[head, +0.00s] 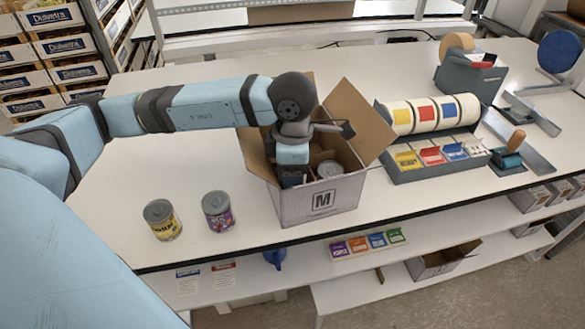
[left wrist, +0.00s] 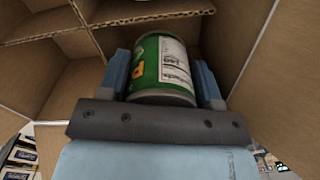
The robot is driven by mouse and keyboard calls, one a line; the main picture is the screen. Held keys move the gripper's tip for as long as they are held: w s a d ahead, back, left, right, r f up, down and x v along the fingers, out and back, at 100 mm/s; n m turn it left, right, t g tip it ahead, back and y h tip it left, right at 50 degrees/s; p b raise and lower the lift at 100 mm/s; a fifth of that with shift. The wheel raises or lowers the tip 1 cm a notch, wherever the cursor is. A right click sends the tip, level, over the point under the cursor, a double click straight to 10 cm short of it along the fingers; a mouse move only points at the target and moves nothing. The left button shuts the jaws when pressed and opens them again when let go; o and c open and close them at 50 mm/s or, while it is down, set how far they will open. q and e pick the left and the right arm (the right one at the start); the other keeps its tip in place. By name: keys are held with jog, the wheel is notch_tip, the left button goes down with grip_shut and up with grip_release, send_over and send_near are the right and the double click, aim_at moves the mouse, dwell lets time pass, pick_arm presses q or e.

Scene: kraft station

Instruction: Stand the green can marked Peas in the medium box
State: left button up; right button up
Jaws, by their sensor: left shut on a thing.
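The medium box (head: 322,202) is an open cardboard carton marked M, with inner dividers and raised flaps. My left gripper (head: 292,177) points down into its left part, and its fingertips are mostly hidden there. In the left wrist view my left gripper (left wrist: 163,80) is shut on the green can (left wrist: 162,66), with one finger on each side. The can is inside the box, beside the cardboard dividers and walls. Its label is only partly visible. In the head view this can is hidden. My right gripper is not in view.
Another can (head: 330,169) stands in the box, right of my gripper. A yellow-label can (head: 163,221) and a purple-label can (head: 217,212) stand on the table left of the box. A label dispenser (head: 430,160) stands to the right.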

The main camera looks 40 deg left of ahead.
pick_arm(q)
jog(key=shift+f, duration=0.25)
jog(key=o, duration=1.1)
jog(key=shift+r+p, duration=2.45)
jog(key=shift+r, duration=2.75)
notch_tip(320, 180, up, 6)
jog(key=p, duration=0.2)
jog(key=shift+f+p, duration=0.2)
jog(key=shift+p, duration=0.15)
